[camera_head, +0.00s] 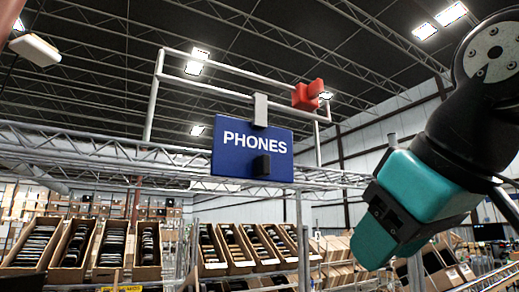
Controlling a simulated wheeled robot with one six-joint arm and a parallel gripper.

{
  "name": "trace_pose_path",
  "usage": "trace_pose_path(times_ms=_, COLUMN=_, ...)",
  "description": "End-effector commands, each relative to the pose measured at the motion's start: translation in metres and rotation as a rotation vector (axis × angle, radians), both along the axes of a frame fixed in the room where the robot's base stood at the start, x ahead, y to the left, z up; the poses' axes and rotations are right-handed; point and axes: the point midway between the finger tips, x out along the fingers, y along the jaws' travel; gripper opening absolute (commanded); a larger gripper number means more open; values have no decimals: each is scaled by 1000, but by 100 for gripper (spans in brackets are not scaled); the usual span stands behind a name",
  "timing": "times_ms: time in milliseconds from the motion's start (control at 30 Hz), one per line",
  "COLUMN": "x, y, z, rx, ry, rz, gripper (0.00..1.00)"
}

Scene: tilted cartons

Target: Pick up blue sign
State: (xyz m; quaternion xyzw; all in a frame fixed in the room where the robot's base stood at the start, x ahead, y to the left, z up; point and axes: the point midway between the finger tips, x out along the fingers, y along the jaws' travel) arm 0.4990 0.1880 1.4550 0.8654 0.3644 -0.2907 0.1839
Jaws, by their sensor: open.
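The blue sign (235,160) with white letters reading PHONES hangs upright near the middle of the view. A grey clip (260,109) is at its top edge, and a small black block (262,166) covers part of its lower face. My gripper (385,218), teal and black, is at the right and points down and left. It appears apart from the sign, to its right and lower in the picture. It is open, and I see nothing held in it; its fingertips are hard to make out.
A white pipe frame (153,97) rises around the sign, with a red part (308,95) on its right side. A metal truss (95,145) runs across behind. Shelves of tilted cartons (147,250) fill the lower view. A pale box-shaped object (35,48) hangs at upper left.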

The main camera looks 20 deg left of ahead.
Motion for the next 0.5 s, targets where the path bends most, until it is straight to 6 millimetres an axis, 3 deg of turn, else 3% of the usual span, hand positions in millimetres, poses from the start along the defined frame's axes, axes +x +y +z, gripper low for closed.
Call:
trace_pose_path(times_ms=33, x=-12, y=15, z=49, rx=65, ry=-47, rz=22, gripper=45)
trace_pose_path(times_ms=100, x=-25, y=25, z=94, rx=144, ry=-88, rz=32, gripper=45)
trace_pose_path(times_ms=200, x=-42, y=30, z=139, rx=232, ry=-112, rz=40, gripper=45)
trace_pose_path(times_ms=333, x=-51, y=33, z=163, rx=286, ry=-119, rz=45, gripper=45)
trace_pose_path(times_ms=500, x=-35, y=51, z=156, rx=293, ry=-118, rz=39, gripper=45)
